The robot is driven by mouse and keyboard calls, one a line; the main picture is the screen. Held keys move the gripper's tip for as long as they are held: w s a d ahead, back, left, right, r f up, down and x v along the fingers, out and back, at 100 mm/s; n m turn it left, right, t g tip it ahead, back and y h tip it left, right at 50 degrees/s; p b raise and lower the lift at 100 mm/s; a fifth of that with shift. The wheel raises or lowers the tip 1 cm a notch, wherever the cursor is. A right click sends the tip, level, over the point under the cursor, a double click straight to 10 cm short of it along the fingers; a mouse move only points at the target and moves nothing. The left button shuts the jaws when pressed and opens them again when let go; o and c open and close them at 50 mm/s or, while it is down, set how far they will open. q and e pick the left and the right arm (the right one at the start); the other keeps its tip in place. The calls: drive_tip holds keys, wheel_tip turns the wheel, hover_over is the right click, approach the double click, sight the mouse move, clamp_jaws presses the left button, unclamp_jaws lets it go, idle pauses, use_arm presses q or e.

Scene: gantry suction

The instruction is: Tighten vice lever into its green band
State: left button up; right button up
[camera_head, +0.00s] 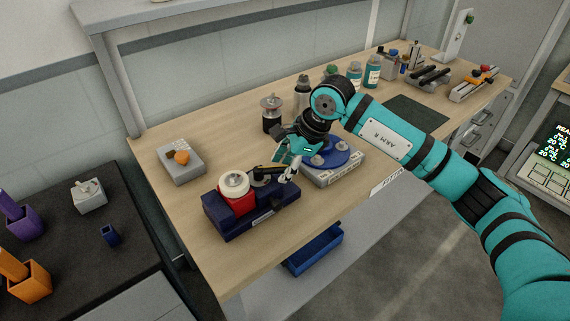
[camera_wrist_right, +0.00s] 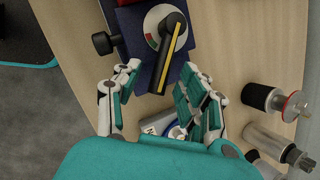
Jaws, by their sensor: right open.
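The vice (camera_head: 228,223) is a dark blue block near the front left of the bench, with a red part holding a white round piece. Its black lever with a yellow stripe (camera_wrist_right: 170,52) sits on a white dial (camera_wrist_right: 153,27) with red and green marks. I see no contact. In the head view the right gripper (camera_head: 291,163) is beside the vice and partly hides the lever.
A blue round fixture on a grey base (camera_head: 325,178) stands just right of the gripper. A black-and-silver cylinder (camera_head: 272,115) stands behind. A grey box with an orange knob (camera_head: 182,163) is at the left. A dark side table (camera_head: 100,265) adjoins; bare wood lies left of the vice.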

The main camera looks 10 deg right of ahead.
drive_tip(key=v, duration=1.2)
